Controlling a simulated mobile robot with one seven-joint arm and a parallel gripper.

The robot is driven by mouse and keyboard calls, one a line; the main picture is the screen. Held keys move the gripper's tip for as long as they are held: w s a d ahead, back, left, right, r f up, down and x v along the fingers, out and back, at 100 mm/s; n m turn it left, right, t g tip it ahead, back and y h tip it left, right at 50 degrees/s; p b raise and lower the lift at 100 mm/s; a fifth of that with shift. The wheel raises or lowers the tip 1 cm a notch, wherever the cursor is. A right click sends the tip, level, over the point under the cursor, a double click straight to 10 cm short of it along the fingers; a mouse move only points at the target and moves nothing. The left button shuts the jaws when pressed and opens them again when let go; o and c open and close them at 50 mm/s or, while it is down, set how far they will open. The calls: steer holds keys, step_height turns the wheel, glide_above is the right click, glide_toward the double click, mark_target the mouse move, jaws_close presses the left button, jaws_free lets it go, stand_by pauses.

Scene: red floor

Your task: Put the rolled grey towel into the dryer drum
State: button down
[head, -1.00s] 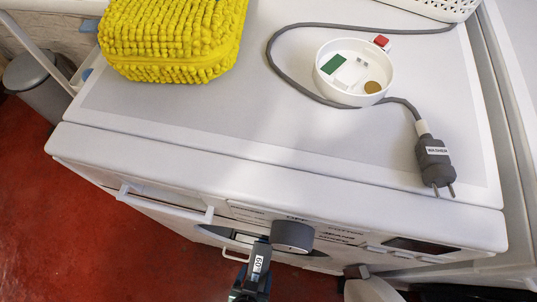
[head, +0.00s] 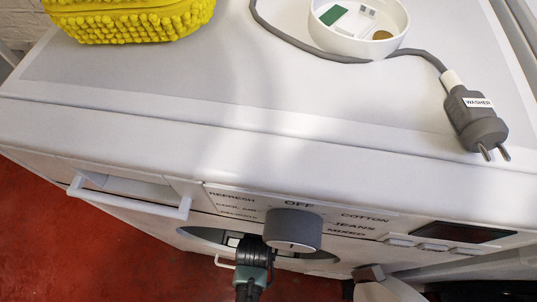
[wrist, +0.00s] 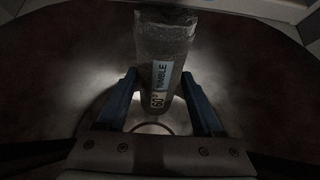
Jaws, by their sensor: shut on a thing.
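The rolled grey towel (wrist: 165,45) is a grey cylinder with a "60° TUMBLE" label, seen in the wrist view. My gripper (wrist: 159,78) is shut on it, one blue finger on each side. Dark, dim surfaces with a curved edge surround it, seemingly the dryer drum (wrist: 270,85); I cannot tell how deep the towel is. In the head view, the dryer's round front opening (head: 205,237) shows below the control panel, partly covered by my wrist. The towel and fingertips are hidden there.
The dial (head: 292,230) sticks out right beside my wrist. A white drawer handle (head: 130,197) is to the left. On top are a yellow textured bundle (head: 130,20), a white dish (head: 358,28) and a grey plug labelled WASHER (head: 475,122). Red floor (head: 60,240) lies below.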

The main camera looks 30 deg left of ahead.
steer(key=f+b, duration=0.1)
steer(key=f, duration=0.1)
steer(key=w+f, duration=0.1)
steer(key=shift+w+a+f+b, duration=0.1)
steer(key=shift+a+f+b, duration=0.05)
steer(key=shift+f+b, duration=0.25)
steer(key=shift+w+f, duration=0.1)
steer(key=shift+w, duration=0.1)
steer(key=g, duration=0.3)
steer(key=shift+w+a+h+b, duration=0.15)
steer(key=shift+w+h+b, duration=0.1)
steer(key=shift+h+b, duration=0.15)
step_height(320, 180, down, 2)
steer(key=shift+s+f+b, duration=0.1)
steer(key=shift+s+b, duration=0.05)
steer(key=shift+b, duration=0.65)
steer(key=shift+f, duration=0.15)
steer(key=shift+f+b, duration=0.35)
steer(key=shift+f, duration=0.3)
steer(key=shift+c, duration=0.2)
jaws_free()
